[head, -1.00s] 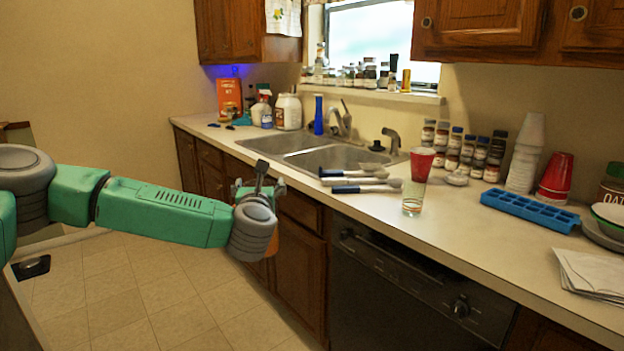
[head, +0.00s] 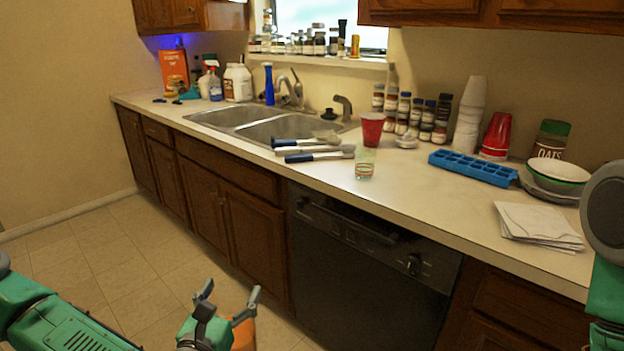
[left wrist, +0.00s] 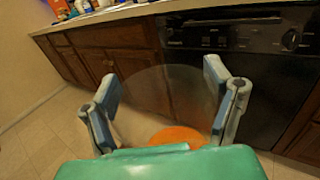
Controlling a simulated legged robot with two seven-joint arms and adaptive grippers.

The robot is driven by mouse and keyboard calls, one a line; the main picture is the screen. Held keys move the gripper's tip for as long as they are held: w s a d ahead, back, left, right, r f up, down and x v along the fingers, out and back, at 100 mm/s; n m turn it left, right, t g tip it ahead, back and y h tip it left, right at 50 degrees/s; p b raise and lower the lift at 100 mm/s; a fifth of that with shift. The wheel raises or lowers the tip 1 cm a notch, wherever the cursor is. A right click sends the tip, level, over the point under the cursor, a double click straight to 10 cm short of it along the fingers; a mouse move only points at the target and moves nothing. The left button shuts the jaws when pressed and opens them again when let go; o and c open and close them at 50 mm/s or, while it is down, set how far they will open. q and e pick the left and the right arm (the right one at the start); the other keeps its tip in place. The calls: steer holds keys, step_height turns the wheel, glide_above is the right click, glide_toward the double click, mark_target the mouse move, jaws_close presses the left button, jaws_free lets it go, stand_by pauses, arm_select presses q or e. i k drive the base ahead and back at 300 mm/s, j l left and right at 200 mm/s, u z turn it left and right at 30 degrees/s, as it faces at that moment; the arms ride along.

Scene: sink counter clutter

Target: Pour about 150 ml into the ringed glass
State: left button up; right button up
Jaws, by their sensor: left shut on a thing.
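The ringed glass (head: 364,171) stands upright on the counter, clear with coloured bands near its base. A red cup (head: 372,128) stands just behind it. My left gripper (head: 231,296) is low in front of the cabinets, below the counter top and well apart from the glass. It is shut on a clear vessel with orange in it (head: 244,335), mostly hidden by the gripper in the head view. In the left wrist view the vessel's orange part (left wrist: 178,136) shows between the fingers (left wrist: 165,103). My right arm shows at the right edge; its gripper is out of view.
Brushes (head: 320,155) lie left of the glass beside the sink (head: 283,128). A blue ice tray (head: 472,167), bowls (head: 558,172) and papers (head: 538,225) lie to the right. Spice jars (head: 415,112) stand behind. The counter in front of the glass is clear.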

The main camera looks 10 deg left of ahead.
mark_target(365, 151)
steer(key=i+j+z, duration=0.35)
steer(key=j+z, duration=0.15)
steer(key=j, duration=0.15)
steer(key=i+j+z, duration=0.1)
steer(key=j+z, duration=0.15)
steer(key=i+j+z, duration=0.1)
steer(key=j+z, duration=0.15)
steer(key=j, duration=0.25)
